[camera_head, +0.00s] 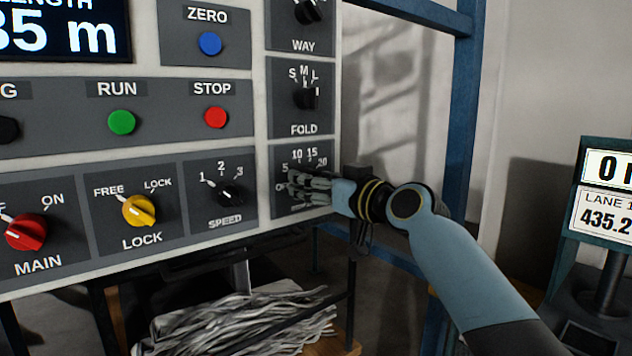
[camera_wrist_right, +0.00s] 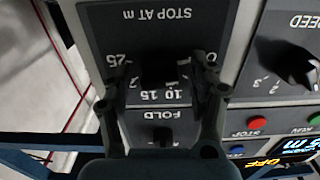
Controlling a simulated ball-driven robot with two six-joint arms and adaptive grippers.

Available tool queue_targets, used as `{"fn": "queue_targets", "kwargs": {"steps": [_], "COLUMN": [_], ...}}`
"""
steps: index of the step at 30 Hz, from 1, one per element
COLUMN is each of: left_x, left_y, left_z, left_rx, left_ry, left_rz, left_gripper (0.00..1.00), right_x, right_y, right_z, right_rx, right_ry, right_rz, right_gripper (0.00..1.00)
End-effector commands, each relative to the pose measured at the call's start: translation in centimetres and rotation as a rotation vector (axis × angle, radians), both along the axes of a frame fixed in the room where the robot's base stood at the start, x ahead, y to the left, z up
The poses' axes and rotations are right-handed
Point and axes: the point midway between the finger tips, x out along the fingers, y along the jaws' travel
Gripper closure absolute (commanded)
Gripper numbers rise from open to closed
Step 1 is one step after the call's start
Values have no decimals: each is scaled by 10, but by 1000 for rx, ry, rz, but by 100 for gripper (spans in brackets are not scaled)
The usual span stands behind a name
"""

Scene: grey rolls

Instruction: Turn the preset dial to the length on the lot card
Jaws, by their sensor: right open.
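The preset dial, marked STOP AT m in the right wrist view (camera_wrist_right: 160,76), is a dark knob with scale numbers around it, 10, 15 and 25 among them. Its pointer is too dark to read. In the head view, my right gripper (camera_head: 296,186) covers the knob, and only part of the dial's scale (camera_head: 305,154) shows. In the wrist view the right gripper (camera_wrist_right: 162,66) is open, one finger on each side of the knob; I cannot tell whether they touch it. No lot card is recognisable. My left gripper is not in view.
The FOLD knob (camera_head: 307,98) sits just above the dial and the SPEED knob (camera_head: 231,194) to its left. A yellow LOCK knob (camera_head: 139,210) points toward FREE. A blue post (camera_head: 466,120) stands right of the panel. Grey strips (camera_head: 235,318) lie below.

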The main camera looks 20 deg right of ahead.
Motion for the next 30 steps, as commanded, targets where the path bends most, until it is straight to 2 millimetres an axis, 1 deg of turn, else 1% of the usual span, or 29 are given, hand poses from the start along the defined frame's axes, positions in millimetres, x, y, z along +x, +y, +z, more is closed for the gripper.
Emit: {"fn": "queue_targets", "kwargs": {"steps": [1,2,13,22,26,30], "left_x": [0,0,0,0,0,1], "left_y": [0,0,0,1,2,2], "left_z": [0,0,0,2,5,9], "left_rx": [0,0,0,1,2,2], "left_ry": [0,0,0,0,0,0], "left_rz": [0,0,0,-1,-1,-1], "left_gripper": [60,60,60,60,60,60], "right_x": [0,0,0,0,0,0], "right_y": [0,0,0,0,0,0], "right_z": [0,0,0,0,0,0], "right_rx": [0,0,0,37,96,191], "right_ry": [0,0,0,15,37,72], "right_rz": [0,0,0,0,-1,-2], "right_gripper": [43,47,95,96,96,96]}}
